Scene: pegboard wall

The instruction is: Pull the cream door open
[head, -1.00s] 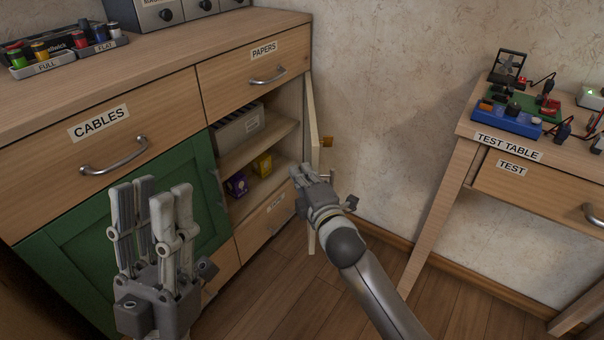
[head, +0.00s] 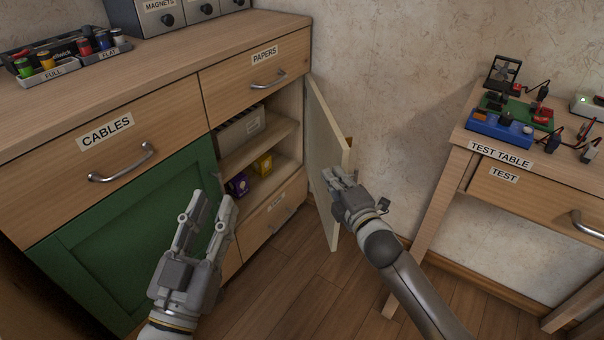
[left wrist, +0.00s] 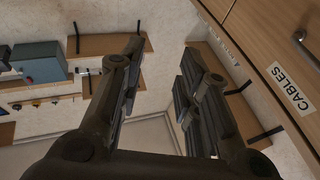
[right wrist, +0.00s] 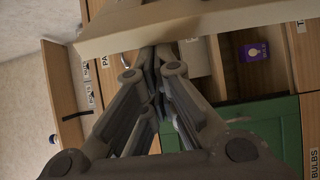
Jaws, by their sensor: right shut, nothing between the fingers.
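The cream door (head: 327,165) stands open on the right side of the cabinet, swung out towards the wall, and the shelves behind it show. My right gripper (head: 340,178) is shut and empty at the door's free edge; from the head view I cannot tell whether it touches. In the right wrist view the cream door (right wrist: 190,22) crosses just beyond the shut fingertips (right wrist: 155,58). My left gripper (head: 208,198) is in front of the green door, holding nothing. Its fingers are apart in the left wrist view (left wrist: 160,65).
The green door (head: 130,235) is shut. Inside the open compartment are a grey box (head: 238,130), a purple box (head: 238,184) and a yellow box (head: 263,164). The test table (head: 490,155) stands at the right. Floor (head: 290,275) is clear between.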

